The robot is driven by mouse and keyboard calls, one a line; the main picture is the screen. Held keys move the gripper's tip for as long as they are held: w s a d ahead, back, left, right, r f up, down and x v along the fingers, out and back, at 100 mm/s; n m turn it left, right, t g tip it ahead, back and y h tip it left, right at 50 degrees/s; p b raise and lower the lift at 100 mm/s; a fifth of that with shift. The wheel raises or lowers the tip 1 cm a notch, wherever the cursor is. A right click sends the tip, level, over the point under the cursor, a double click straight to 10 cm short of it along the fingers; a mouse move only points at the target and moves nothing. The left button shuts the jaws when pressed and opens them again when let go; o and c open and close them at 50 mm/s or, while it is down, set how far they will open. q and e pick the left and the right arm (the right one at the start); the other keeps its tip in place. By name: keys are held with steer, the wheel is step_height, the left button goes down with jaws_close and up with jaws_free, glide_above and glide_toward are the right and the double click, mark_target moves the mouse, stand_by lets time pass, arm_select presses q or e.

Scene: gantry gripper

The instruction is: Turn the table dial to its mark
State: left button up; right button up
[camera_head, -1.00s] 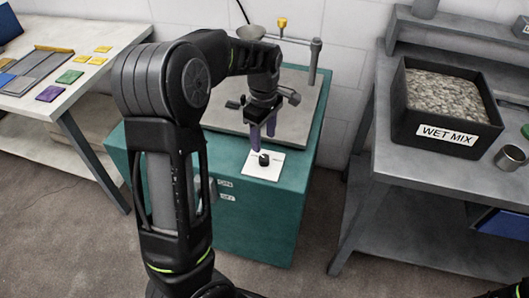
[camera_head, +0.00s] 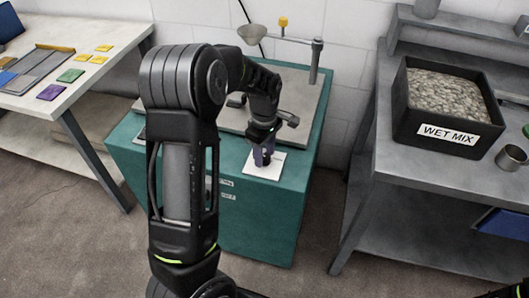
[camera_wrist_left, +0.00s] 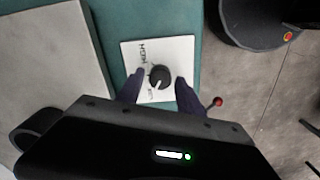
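The dial is a small black round knob (camera_wrist_left: 160,77) on a white square plate (camera_wrist_left: 180,50), which also shows in the head view (camera_head: 275,170) on the front part of the teal cabinet's top. In the left wrist view a white line on the knob points toward the lower left of the picture; printed labels run along the plate's left side, too small to read surely. My left gripper (camera_wrist_left: 159,92) is open, its two purple fingers on either side of the knob, with contact not clear. In the head view my left gripper (camera_head: 263,157) hides most of the knob. My right gripper is out of view.
The teal cabinet (camera_head: 265,225) carries a grey slab (camera_head: 300,95) with a post and crossbar (camera_head: 316,62) behind the dial. A bench at right holds a black "WET MIX" bin (camera_head: 440,135) and a metal cup (camera_head: 510,158). A table with coloured tiles (camera_head: 70,76) stands at left.

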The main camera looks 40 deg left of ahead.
arm_select(q)
jaws_close()
steer(key=shift+m, duration=0.4)
steer(key=m, duration=0.9)
steer(key=shift+w+m, duration=0.1)
steer(key=shift+m, duration=0.2)
steer(key=m, duration=0.3)
steer(key=shift+m, duration=0.3)
steer(key=m, duration=0.3)
steer(key=shift+m, duration=0.4)
steer(key=m, duration=0.6)
steer(key=shift+d, duration=0.1)
